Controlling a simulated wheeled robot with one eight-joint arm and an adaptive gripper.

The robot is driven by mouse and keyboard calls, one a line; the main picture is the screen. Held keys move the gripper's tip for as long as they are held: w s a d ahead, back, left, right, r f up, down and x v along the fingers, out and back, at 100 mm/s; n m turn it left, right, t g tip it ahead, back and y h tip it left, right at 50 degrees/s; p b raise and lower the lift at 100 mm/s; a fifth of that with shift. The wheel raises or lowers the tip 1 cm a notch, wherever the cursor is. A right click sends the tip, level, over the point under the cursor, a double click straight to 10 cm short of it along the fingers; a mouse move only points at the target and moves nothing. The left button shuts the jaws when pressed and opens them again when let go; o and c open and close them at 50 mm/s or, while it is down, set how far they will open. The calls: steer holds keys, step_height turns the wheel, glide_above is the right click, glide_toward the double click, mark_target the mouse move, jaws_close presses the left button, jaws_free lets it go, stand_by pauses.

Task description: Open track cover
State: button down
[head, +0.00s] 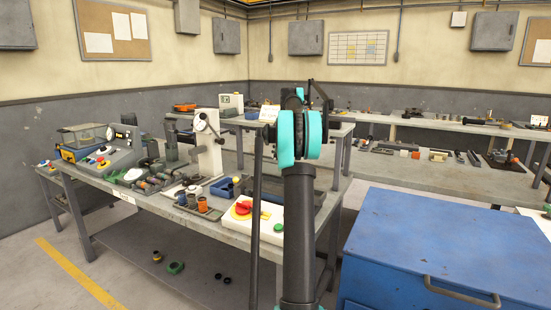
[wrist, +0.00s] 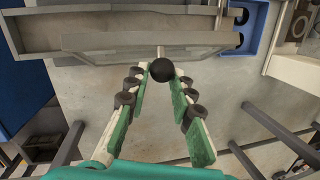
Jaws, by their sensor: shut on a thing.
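In the wrist view, a black ball knob (wrist: 163,69) on a short pale stem sits between the fingertips of my gripper (wrist: 163,77). My gripper is shut on this knob, with green pads on both sides. The stem leads to a long grey panel (wrist: 110,41), which looks like the track cover. The panel lies along a grey track (wrist: 130,13) at the top of the wrist view. In the head view my own arm stands in front of this part of the bench, so the gripper and knob are hidden there.
A blue bin (wrist: 249,22) stands right of the track in the wrist view. In the head view, a white box with a red knob (head: 249,213) sits at the workbench's front edge. A blue cabinet (head: 430,240) is at right.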

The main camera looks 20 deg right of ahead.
steer(key=c, duration=2.3)
jaws_free()
steer(key=w+d, duration=0.1)
steer(key=w+d+f, duration=0.1)
steer(key=d, duration=0.1)
steer(key=shift+w, duration=0.3)
steer(key=o, duration=1)
steer(key=shift+s+r, duration=0.1)
steer(key=shift+r, duration=0.1)
steer(key=v, duration=0.7)
steer(key=shift+r, duration=0.15)
steer(key=shift+s, duration=0.1)
